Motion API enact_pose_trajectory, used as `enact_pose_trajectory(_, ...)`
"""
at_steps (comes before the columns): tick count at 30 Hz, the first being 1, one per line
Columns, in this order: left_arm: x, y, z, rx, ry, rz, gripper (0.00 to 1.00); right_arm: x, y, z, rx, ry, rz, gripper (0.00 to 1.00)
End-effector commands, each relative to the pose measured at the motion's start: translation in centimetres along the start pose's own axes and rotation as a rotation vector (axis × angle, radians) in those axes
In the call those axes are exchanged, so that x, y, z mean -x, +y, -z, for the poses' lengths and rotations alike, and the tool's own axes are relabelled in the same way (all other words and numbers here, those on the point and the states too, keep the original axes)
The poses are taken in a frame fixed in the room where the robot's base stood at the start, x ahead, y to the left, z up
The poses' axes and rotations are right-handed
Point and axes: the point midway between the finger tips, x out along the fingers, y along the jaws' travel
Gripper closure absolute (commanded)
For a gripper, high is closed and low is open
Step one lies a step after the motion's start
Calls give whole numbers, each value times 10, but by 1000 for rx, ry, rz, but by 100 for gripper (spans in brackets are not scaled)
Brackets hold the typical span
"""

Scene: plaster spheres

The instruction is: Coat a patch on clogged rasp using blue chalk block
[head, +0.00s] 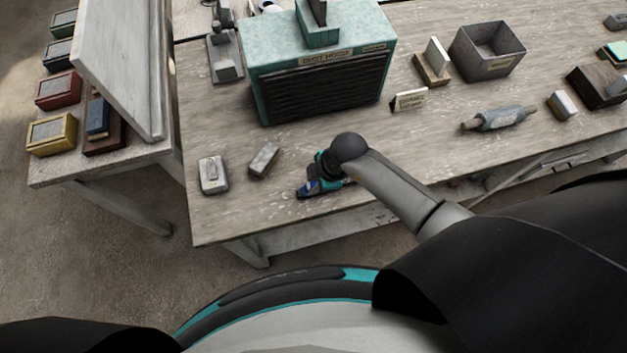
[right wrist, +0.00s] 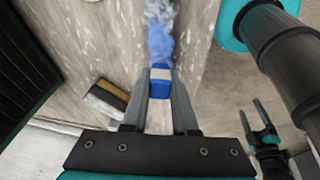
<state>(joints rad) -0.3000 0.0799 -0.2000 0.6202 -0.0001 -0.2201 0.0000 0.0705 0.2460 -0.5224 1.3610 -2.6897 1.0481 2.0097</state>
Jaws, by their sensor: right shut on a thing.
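My right gripper (head: 316,187) is low over the front part of the workbench. In the right wrist view, its fingers (right wrist: 162,82) are shut on the blue chalk block (right wrist: 159,88), which has a pale band across it. A vivid blue patch (right wrist: 158,42) lies directly beyond the block, with a mottled pale blue-grey area (right wrist: 159,12) further on. I cannot tell whether this is the clogged rasp or chalk on the bench; my arm hides the spot in the head view. My left gripper (right wrist: 250,107) shows only in the right wrist view, open and empty.
A teal hood box (head: 320,58) stands behind my gripper. A grey block (head: 264,160) and a pale block (head: 213,175) lie to the left. A grey bin (head: 487,52) and a roller-like tool (head: 497,119) are at right. The bench's front-left corner is clear.

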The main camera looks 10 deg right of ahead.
Motion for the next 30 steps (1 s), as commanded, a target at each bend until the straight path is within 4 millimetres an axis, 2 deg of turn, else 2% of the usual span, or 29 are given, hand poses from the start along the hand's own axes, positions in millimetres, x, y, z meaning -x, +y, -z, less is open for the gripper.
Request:
enact_pose_trajectory(8, -2, 0, 0, 0, 0, 0, 20, -4, 0, 0, 0, 1, -1, 100)
enact_pose_trajectory(23, 4, 0, 0, 0, 0, 0, 20, -9, -3, 18, 0, 1, 0, 100)
enact_pose_trajectory(30, 6, 0, 1, 0, 0, 0, 20, -8, -2, 13, 0, -1, 0, 100)
